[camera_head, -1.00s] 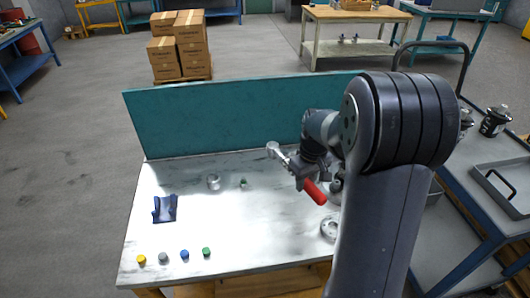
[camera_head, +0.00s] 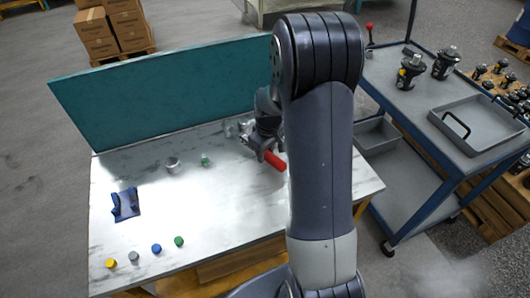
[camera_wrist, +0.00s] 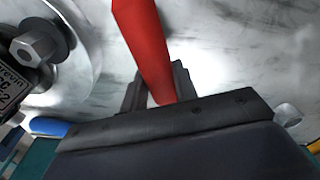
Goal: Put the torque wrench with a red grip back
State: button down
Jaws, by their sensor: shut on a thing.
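The torque wrench shows its red grip (camera_head: 274,161) above the right part of the white worktable (camera_head: 230,215). My gripper (camera_head: 264,144) is shut on the wrench, and the red grip sticks out from it. The wrench's metal end lies on the far side of my gripper and is hard to make out. In the wrist view the red grip (camera_wrist: 146,45) rises from between my jaws (camera_wrist: 155,92). A dark blue cradle (camera_head: 125,204) stands empty on the left of the table, well apart from the wrench.
Yellow (camera_head: 110,262), grey, blue and green caps line the table's front left. A metal ring (camera_head: 172,164) and a small green-topped part (camera_head: 205,159) stand behind. A teal panel (camera_head: 170,95) closes the back. A cart with a grey tray (camera_head: 478,125) stands right. A metal part (camera_wrist: 45,50) shows in the wrist view.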

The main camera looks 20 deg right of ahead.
jog(key=shift+f, duration=0.3)
jog(key=shift+f, duration=0.15)
jog(key=c, duration=1.1)
grip_release()
notch_tip(320, 180, up, 12)
jog(key=s, duration=0.1)
jog(key=shift+d, duration=0.2)
